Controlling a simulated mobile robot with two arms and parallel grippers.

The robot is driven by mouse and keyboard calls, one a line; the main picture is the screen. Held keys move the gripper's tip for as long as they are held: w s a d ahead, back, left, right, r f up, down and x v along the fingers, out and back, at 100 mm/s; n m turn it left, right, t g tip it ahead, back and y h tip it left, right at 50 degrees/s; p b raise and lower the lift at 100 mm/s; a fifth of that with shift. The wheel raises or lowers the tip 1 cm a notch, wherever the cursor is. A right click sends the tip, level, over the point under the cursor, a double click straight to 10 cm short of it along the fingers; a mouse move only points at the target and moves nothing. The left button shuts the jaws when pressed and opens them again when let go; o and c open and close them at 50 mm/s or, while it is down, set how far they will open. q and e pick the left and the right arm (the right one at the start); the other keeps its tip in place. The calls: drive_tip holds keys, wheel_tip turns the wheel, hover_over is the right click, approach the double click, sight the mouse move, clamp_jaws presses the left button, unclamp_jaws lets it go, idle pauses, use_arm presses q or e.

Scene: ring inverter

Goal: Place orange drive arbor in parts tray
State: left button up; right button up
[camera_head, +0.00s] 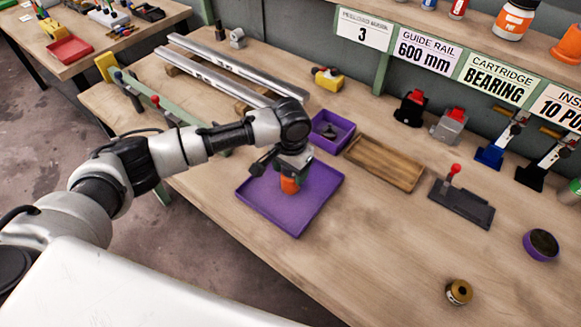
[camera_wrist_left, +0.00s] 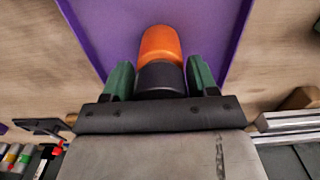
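The orange drive arbor (camera_head: 289,185) is an orange cylinder with a dark end, also in the left wrist view (camera_wrist_left: 160,45). It is over the flat purple tray (camera_head: 315,208), below my left gripper (camera_head: 291,172). In the left wrist view my left gripper's green fingers (camera_wrist_left: 160,77) stand close on both sides of the arbor's dark end and appear shut on it. Whether the arbor's lower end touches the tray floor is hard to tell. My right gripper is not in view.
A small purple bin (camera_head: 332,131) with a dark part and a wooden tray (camera_head: 384,163) lie behind the purple tray. Silver rails (camera_head: 225,75) lie at the back left. A black fixture (camera_head: 461,203) with a red knob stands right.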

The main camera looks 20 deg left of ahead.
use_arm(q)
drive_tip(key=shift+o, duration=1.4)
drive_tip(key=shift+r, duration=0.1)
wheel_tip(320, 180, up, 11)
drive_tip(key=shift+r+b, duration=0.15)
drive_tip(key=shift+b, duration=0.25)
drive_tip(key=shift+r, duration=0.45)
